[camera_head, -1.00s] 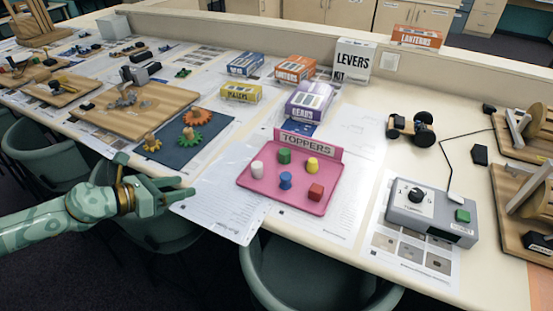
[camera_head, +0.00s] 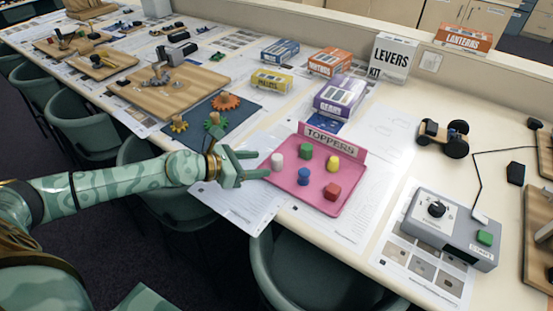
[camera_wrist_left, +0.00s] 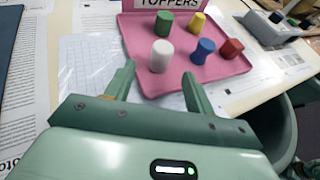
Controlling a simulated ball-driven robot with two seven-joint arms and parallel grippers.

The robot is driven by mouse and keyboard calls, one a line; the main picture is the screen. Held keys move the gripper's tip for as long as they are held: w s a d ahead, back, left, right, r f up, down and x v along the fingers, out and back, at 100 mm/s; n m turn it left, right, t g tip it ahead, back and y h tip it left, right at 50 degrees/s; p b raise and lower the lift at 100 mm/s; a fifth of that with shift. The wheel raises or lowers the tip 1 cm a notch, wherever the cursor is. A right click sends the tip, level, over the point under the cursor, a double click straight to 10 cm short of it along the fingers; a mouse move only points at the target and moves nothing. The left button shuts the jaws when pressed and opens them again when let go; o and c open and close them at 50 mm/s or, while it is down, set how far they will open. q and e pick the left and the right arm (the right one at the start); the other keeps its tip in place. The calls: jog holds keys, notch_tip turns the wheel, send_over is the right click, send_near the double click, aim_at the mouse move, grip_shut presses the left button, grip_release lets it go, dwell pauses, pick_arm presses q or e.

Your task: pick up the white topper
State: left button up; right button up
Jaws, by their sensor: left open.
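The white topper (camera_head: 277,162) is a small upright cylinder at the left edge of the pink tray (camera_head: 318,202). In the left wrist view the white topper (camera_wrist_left: 161,56) stands just beyond and between my fingertips, and the tray (camera_wrist_left: 212,68) lies under it. My left gripper (camera_head: 262,164) is open and empty, close to the left side of the tray, with its fingers pointing at the white topper. In the left wrist view its fingers (camera_wrist_left: 158,72) are spread apart. My right gripper is not in view.
Green (camera_head: 305,151), yellow (camera_head: 332,163), blue (camera_head: 303,176) and red (camera_head: 332,191) toppers share the tray. The "TOPPERS" sign (camera_head: 332,139) stands along its back. A grey control box (camera_head: 452,226) is to the right. Gears lie on a dark mat (camera_head: 240,117) at the left.

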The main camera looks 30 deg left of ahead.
aim_at(277, 161)
pick_arm(q)
jog(key=shift+x, duration=0.85)
jog(key=x, duration=0.5)
jog(key=shift+w+d+r, duration=0.1)
jog(key=shift+w+r, duration=0.05)
jog(key=c, duration=1)
